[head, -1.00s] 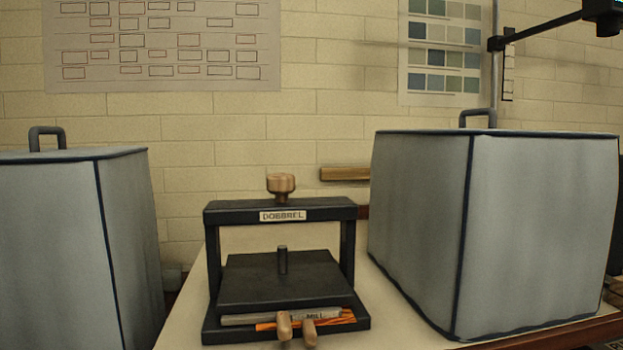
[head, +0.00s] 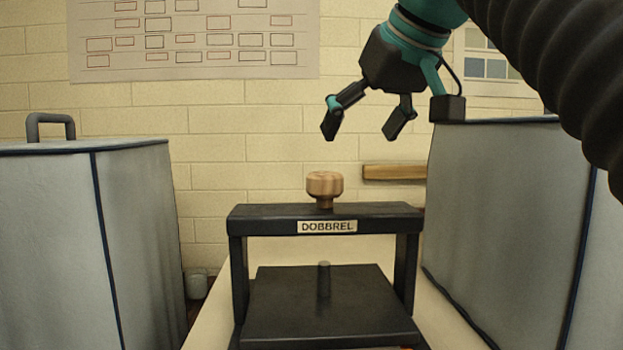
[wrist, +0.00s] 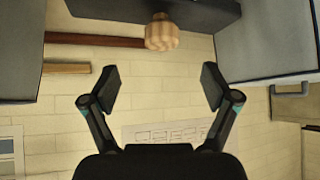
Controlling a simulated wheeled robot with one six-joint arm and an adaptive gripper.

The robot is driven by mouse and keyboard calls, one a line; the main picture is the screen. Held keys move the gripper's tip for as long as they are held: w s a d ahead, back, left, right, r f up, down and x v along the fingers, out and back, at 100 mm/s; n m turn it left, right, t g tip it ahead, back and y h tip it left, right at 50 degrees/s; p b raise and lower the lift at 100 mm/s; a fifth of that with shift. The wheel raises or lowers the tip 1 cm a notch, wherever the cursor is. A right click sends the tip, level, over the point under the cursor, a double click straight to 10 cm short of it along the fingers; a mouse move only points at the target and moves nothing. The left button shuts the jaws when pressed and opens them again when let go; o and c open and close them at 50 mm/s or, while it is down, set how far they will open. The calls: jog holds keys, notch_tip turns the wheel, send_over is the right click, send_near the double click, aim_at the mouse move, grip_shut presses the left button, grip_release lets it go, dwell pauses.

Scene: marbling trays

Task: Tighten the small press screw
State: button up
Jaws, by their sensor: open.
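The small press is a black frame (head: 380,214) with a label reading DOBBREL and a dark plate (head: 330,300) beneath its crossbar. The press screw has a round wooden knob (head: 325,185) on top of the crossbar. A short dark rod (head: 323,282) stands up from the plate. The knob also shows in the wrist view (wrist: 161,33), at the top middle, beyond the fingertips. My gripper (head: 362,130) is open and empty. In the head view it is above and to the right of the knob, apart from it. The press's lower front is cut off by the picture edge.
A grey covered box (head: 60,240) stands left of the press and another grey covered box (head: 510,220) stands to the right. A wooden bar (head: 393,172) is behind the press near the brick wall. Air around the knob is clear.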

aim_at(328, 174)
jog(key=b+x, duration=0.1)
jog(key=x, duration=0.3)
jog(key=b+x, duration=0.1)
jog(key=x, duration=0.4)
jog(key=w+r+b+x, duration=0.1)
jog(key=x, duration=0.3)
jog(key=shift+w+a, duration=0.1)
jog(key=shift+a, duration=0.3)
jog(key=c, duration=1.2)
